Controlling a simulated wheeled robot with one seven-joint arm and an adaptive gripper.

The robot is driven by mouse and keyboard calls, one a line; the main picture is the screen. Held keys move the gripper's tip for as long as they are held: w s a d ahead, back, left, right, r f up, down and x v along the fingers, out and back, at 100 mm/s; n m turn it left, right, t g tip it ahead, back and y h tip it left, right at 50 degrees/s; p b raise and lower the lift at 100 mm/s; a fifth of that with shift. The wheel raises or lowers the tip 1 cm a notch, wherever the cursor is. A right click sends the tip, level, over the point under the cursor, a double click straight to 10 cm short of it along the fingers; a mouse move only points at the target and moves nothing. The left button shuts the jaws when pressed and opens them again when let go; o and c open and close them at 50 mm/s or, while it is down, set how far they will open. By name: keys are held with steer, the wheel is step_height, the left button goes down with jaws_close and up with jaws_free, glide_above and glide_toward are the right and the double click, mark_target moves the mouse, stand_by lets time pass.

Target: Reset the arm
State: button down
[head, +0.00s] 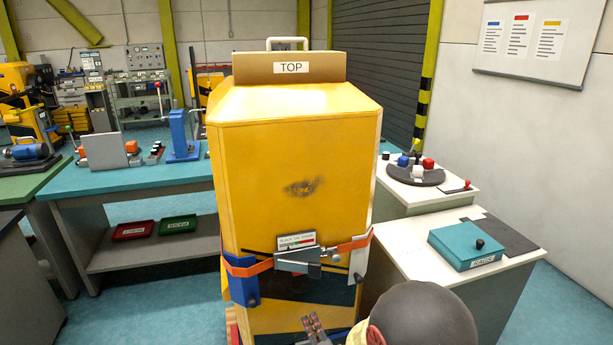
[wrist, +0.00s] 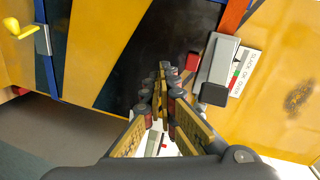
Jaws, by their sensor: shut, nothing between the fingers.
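My gripper (head: 312,322) is at the bottom centre of the head view, in front of the lower part of the yellow cabinet (head: 290,150). Its fingers are together and empty. In the wrist view my gripper (wrist: 166,72) points at a dark panel (wrist: 185,35) on the cabinet front. The grey buckle (wrist: 217,70) of the orange strap lies just right of the fingertips there. In the head view the buckle (head: 298,260) sits above my gripper, with a small gauge label (head: 296,241) over it. Whether the fingertips touch the panel cannot be told.
A white stand with a teal box (head: 468,246) is close on the right. Behind it, a table holds a dark round tray (head: 414,175). A teal workbench (head: 130,181) stands at the left. A yellow handle (wrist: 20,28) shows at the wrist view's upper left.

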steer(key=s+d+f+n+g+h, duration=0.2)
steer(key=s+f+n+g, duration=0.35)
steer(key=f, duration=0.45)
steer(key=s+d+r+n+g, duration=0.2)
steer(key=s+d+n+g, duration=0.15)
steer(key=s, duration=0.35)
steer(key=s+d+r+n+g+h+p, duration=0.15)
steer(key=s+d+r, duration=0.25)
steer(key=s+r, duration=0.5)
steer(key=s+d+r+n+g+h, duration=0.1)
steer(key=s+d+r+n+g, duration=0.25)
steer(key=s+r, duration=0.55)
steer(key=d+r+m+t, duration=0.1)
steer(key=d+r+t, duration=0.1)
steer(key=r, duration=0.5)
steer(key=d+r+t, duration=0.2)
steer(key=r, duration=0.5)
steer(key=shift+s+d+m+p, duration=0.25)
steer(key=shift+s+m+p, duration=0.15)
steer(key=shift+p, duration=0.05)
steer(key=c, duration=2.5)
jaws_free()
steer(key=shift+c, duration=0.2)
